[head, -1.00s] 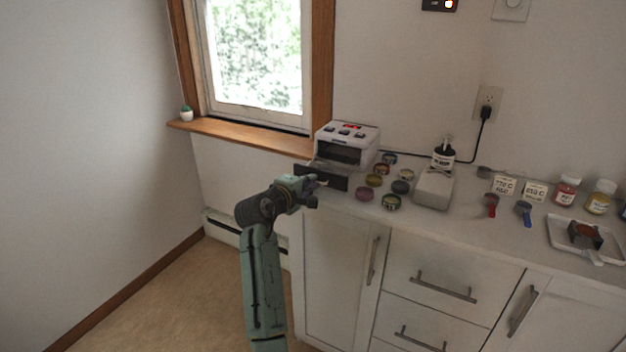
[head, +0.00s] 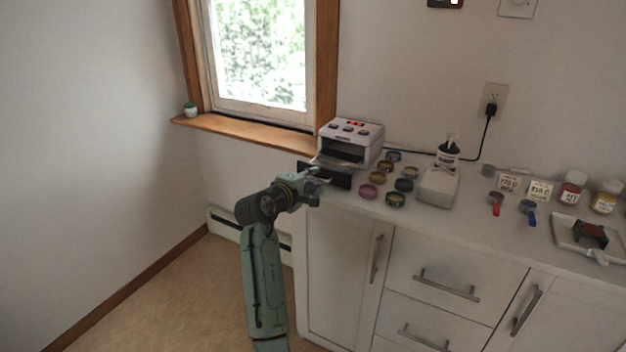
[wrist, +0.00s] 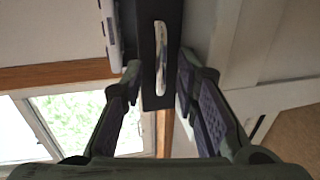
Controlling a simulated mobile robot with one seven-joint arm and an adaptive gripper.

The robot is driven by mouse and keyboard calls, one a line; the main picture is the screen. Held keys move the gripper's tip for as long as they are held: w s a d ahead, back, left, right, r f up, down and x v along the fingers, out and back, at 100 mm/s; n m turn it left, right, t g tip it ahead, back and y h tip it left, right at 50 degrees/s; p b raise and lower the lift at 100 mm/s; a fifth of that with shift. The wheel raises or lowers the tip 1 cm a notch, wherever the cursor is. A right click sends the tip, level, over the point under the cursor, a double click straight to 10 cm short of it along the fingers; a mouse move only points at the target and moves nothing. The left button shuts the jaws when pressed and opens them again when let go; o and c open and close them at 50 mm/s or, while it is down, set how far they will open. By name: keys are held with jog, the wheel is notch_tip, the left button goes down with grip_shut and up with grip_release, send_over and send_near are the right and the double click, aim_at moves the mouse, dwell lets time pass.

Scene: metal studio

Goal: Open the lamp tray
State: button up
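The lamp (head: 352,130) is a white box with buttons and a red display, on the left end of the counter. Its tray has a dark front panel (head: 338,178) that stands out ahead of the box, with an open dark slot behind it. In the wrist view the dark panel (wrist: 149,95) carries a silver handle (wrist: 160,58). My gripper (head: 315,186) is at the panel's front. In the wrist view its two fingers (wrist: 159,66) are spread on either side of the handle, with visible gaps. The tray's inside is mostly hidden.
Several small round tins (head: 377,177) lie just right of the tray. A white block-shaped device (head: 437,188) and a pump bottle (head: 448,152) stand beyond them. The window sill (head: 245,134) is to the left. Cabinet fronts (head: 340,265) drop below the counter.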

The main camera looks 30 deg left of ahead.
jog(key=v, duration=1.1)
